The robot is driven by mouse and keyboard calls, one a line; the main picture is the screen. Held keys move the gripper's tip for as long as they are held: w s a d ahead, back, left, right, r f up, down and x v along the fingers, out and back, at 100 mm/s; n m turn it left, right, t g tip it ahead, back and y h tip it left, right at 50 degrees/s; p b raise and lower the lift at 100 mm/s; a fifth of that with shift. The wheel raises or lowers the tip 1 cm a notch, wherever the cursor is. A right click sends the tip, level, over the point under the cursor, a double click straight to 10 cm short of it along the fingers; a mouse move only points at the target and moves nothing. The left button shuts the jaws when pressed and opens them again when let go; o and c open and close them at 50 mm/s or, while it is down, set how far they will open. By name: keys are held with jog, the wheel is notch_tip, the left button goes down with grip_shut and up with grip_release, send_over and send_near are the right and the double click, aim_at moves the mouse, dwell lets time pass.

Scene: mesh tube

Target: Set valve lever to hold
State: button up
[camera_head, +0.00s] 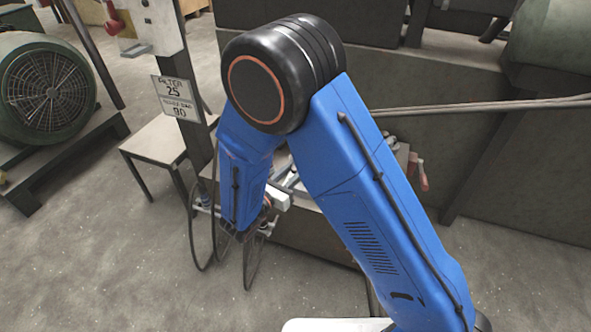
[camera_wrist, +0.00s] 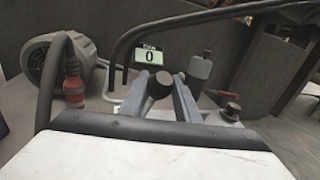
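My gripper shows in the wrist view (camera_wrist: 167,82) as two grey fingers with a gap between them. A dark rounded knob (camera_wrist: 160,86) shows at the fingers; I cannot tell whether they touch it. A small red lever (camera_wrist: 219,96) lies to the right of the fingers, beside a black knob (camera_wrist: 232,109). I cannot tell for sure which part is the valve lever, or its setting. In the head view, my blue arm hides most of my gripper. A red handle (camera_head: 418,174) shows right of the arm there.
A small display reading 0 (camera_wrist: 148,55) stands behind the fingers. A grey bottle-like part (camera_wrist: 200,66) and a red cable connector (camera_wrist: 73,88) stand nearby. In the head view, a green motor (camera_head: 45,88), a sign (camera_head: 178,98) and a small table (camera_head: 160,140) are left. Floor is clear at lower left.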

grip_shut()
jog(key=shift+w+r, duration=0.1)
jog(key=shift+w+d+r+g+y, duration=0.3)
jog(key=shift+w+r+g+y, duration=0.1)
jog(key=shift+w+g, duration=0.25)
jog(key=shift+w+d+r+n+g+y, duration=0.15)
jog(key=shift+w+d+r+g+y, duration=0.1)
jog(key=shift+w+g, duration=0.25)
jog(key=shift+w+d+r+n+g+y, duration=0.15)
jog(key=shift+w+r+g+y, duration=0.1)
jog(key=shift+w, duration=0.35)
jog(key=shift+w+d+g+y, duration=0.25)
jog(key=shift+w+g, duration=0.25)
jog(key=shift+w, duration=0.25)
jog(key=shift+w+d+r, duration=0.1)
jog(key=shift+w+d, duration=0.15)
jog(key=shift+w, duration=0.6)
